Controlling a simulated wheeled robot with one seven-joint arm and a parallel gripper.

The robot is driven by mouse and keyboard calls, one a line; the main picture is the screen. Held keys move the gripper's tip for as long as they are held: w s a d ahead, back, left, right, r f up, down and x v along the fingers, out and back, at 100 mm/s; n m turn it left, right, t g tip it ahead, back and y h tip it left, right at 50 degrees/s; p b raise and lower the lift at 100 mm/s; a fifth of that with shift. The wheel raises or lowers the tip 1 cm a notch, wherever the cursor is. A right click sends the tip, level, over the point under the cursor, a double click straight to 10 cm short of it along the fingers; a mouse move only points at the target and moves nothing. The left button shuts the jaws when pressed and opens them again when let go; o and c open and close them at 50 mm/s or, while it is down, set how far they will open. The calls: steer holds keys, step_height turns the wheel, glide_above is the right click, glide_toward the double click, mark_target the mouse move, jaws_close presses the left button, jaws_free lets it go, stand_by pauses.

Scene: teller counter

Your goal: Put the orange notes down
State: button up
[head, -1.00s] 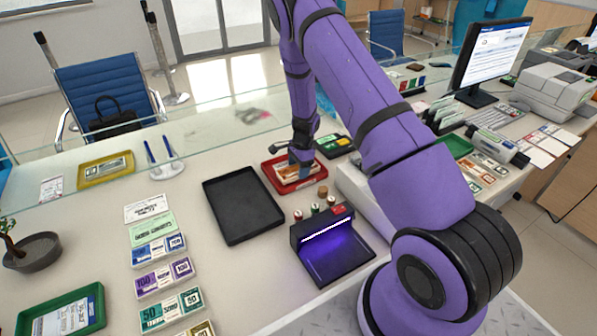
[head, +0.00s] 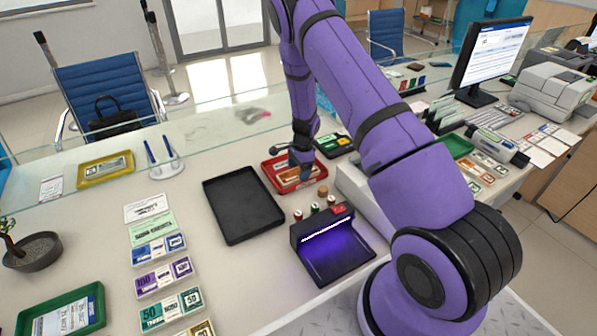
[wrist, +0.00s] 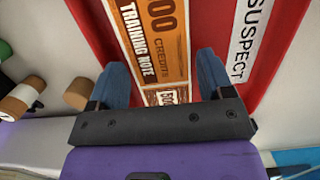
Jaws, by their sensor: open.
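The orange notes (wrist: 157,45) lie in a red tray marked "SUSPECT" (wrist: 291,20). In the head view the orange notes (head: 291,174) show partly beside my gripper, inside the red tray (head: 276,182). My gripper (head: 303,172) is over the tray's right part. In the wrist view my gripper (wrist: 160,80) has its two blue fingers spread wide, one on each side of the notes, with visible gaps. The notes lie flat between and beyond the fingers. Whether the fingertips touch the tray floor I cannot tell.
An empty black tray (head: 243,207) lies left of the red tray. A lit purple-glowing device (head: 333,250) and several small stamps (head: 315,208) stand in front. A glass screen (head: 228,112) runs behind. Rows of notes (head: 160,279) lie at left.

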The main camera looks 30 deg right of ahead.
steer(key=s+a+r+n+t, duration=0.1)
steer(key=s+r+n, duration=0.1)
steer(key=r, duration=1.1)
steer(key=s+a+r+n, duration=0.1)
steer(key=a+r+n, duration=0.1)
steer(key=r, duration=1)
steer(key=s+a+r+n+t, duration=0.1)
steer(key=s+a+r+n, duration=0.1)
steer(key=s+r, duration=0.4)
steer(key=s+a+r+n, duration=0.2)
steer(key=s+r, duration=0.1)
steer(key=r, duration=0.5)
steer(key=s+a+r+n+t+h, duration=0.1)
steer(key=s+r+n, duration=0.4)
steer(key=s, duration=0.7)
steer(key=s+a+r+n+t, duration=0.2)
steer(key=s+r+n, duration=0.3)
steer(key=s, duration=0.8)
steer(key=shift+s+r+h, duration=0.15)
steer(key=shift+h, duration=0.25)
